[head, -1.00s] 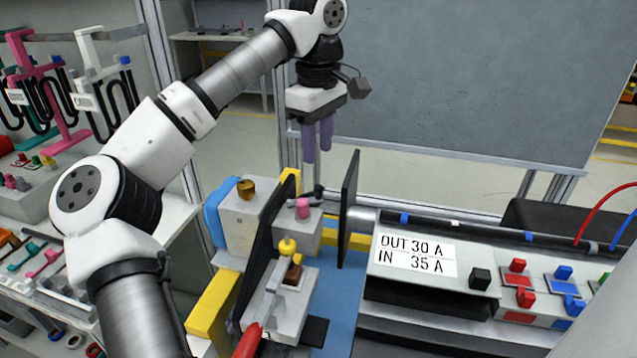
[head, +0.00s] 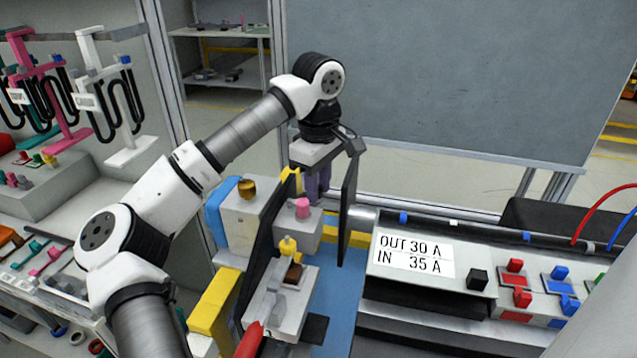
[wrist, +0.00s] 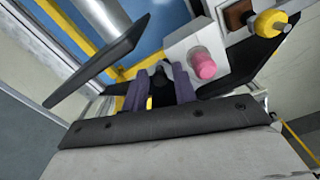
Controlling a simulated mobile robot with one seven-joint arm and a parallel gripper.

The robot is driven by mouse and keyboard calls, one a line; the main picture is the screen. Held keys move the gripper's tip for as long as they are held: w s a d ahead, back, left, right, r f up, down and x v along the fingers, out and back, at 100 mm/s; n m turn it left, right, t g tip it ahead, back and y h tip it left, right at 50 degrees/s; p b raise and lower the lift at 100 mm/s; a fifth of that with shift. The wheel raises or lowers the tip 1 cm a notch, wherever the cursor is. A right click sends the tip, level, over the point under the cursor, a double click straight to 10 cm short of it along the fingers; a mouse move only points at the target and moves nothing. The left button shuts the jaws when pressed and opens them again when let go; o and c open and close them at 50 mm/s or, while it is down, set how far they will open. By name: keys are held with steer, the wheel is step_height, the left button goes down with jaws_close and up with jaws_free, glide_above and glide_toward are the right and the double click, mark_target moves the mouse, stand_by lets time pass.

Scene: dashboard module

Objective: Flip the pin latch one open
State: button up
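A grey block with a pink knob (head: 302,208) stands on the blue fixture plate. In the wrist view the pink knob (wrist: 203,64) is just right of my fingers. A small dark lever-like part (wrist: 158,72), apparently the pin latch, sticks out beside that block. My gripper (head: 317,188) points down behind the block, and its purple fingertips are partly hidden. In the wrist view my gripper (wrist: 159,88) has its two fingers apart, with the dark part in line with the gap. I cannot tell whether they touch it.
A yellow knob (head: 288,246) on a lever with a red handle (head: 250,340) is in front. A labelled panel (head: 415,255) with coloured switches lies to the right.

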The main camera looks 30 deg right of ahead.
jaws_close()
steer(key=w+n, duration=0.1)
steer(key=n, duration=0.1)
steer(key=w+n, duration=0.1)
steer(key=n, duration=0.2)
steer(key=shift+w+d, duration=0.2)
steer(key=shift+o, duration=1.3)
jaws_free()
step_height(320, 180, up, 14)
steer(key=b, duration=0.1)
steer(key=shift+b, duration=0.35)
